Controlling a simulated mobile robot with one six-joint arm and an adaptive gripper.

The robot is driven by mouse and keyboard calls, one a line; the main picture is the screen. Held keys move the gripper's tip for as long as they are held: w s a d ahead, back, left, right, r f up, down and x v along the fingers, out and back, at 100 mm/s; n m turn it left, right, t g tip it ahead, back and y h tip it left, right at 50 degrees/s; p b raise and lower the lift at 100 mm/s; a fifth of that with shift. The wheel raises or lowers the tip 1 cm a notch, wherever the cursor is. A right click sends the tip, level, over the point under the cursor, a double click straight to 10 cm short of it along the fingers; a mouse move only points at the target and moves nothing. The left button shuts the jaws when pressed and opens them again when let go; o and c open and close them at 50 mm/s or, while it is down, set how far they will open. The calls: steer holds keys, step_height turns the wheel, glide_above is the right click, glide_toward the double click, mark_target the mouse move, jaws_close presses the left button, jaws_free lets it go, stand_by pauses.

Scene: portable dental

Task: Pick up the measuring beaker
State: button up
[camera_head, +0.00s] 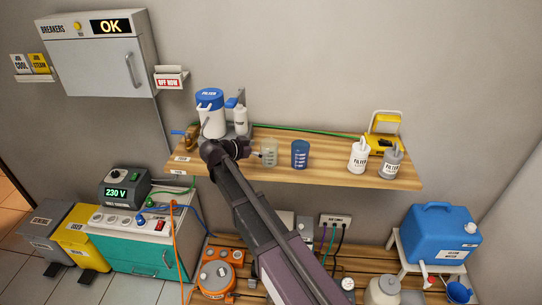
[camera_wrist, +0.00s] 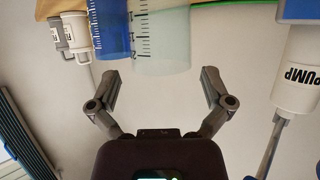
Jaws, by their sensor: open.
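Two graduated cups stand side by side on the wooden shelf (camera_head: 330,168). One is a clear, pale beaker with markings (camera_head: 268,156); the other is a blue cup with white markings (camera_head: 300,154). In the wrist view, the clear beaker (camera_wrist: 163,35) is at the top, just beyond the fingertips, and the blue cup (camera_wrist: 110,30) is left of it. My gripper (camera_head: 250,151) is left of the clear beaker and close to it in the head view. In the wrist view, my gripper (camera_wrist: 161,85) is open with nothing between its fingers.
A white filter canister with a blue lid (camera_head: 210,113) and a small white bottle (camera_head: 241,120) stand behind my gripper. In the wrist view, a white pump body (camera_wrist: 298,80) is at the right.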

steer(key=shift+f+b+x, duration=0.25)
steer(key=shift+b+x, duration=0.75)
steer(key=shift+x, duration=1)
steer(key=shift+w+d+f, duration=0.2)
steer(key=shift+w+d, duration=0.1)
steer(key=shift+w, duration=0.1)
steer(key=c, duration=0.6)
